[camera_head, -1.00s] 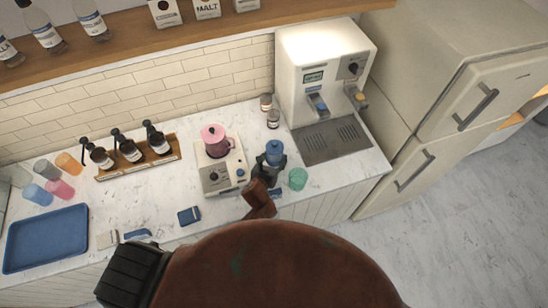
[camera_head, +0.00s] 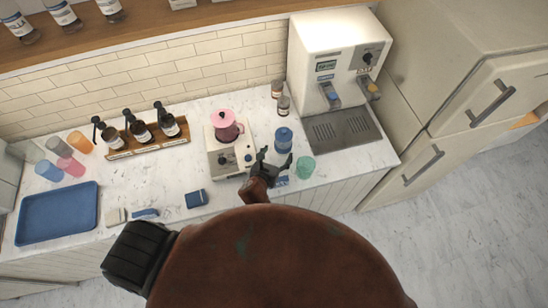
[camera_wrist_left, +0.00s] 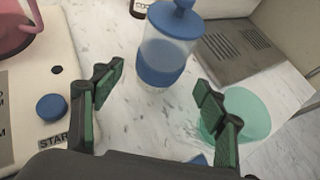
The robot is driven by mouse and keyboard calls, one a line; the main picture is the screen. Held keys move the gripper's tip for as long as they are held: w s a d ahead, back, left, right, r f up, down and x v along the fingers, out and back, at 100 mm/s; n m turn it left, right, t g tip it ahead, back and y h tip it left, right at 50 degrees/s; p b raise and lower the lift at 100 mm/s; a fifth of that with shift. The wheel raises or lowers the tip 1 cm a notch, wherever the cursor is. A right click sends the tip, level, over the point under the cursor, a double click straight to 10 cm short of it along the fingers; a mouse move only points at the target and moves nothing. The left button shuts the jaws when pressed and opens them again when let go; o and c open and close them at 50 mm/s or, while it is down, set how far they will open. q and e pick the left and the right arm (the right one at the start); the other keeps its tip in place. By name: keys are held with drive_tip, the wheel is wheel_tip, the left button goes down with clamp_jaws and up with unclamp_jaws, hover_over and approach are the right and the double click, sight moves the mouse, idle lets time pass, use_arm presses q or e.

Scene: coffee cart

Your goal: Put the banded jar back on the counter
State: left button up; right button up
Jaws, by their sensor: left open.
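The banded jar (camera_head: 284,141), clear with a blue lid and a wide blue band, stands upright on the marble counter (camera_head: 170,178), right of the blender base. It also shows in the left wrist view (camera_wrist_left: 166,60), just beyond my fingertips. My left gripper (camera_head: 272,158) is open and empty, on the near side of the jar. In the left wrist view its two fingers (camera_wrist_left: 158,88) are spread wide, with bare counter between them and the jar apart from them. My right gripper is not in view.
A green cup (camera_head: 306,167) stands close to the jar and, in the left wrist view, behind my right finger. The blender (camera_head: 226,160) with its pink-lidded jug is to the left. Two small bottles (camera_head: 283,105) and the coffee machine (camera_head: 335,70) are behind.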

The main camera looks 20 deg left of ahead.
use_arm(q)
drive_tip(key=v, duration=0.3)
drive_tip(key=shift+s+r, duration=0.15)
drive_tip(key=shift+s, duration=0.25)
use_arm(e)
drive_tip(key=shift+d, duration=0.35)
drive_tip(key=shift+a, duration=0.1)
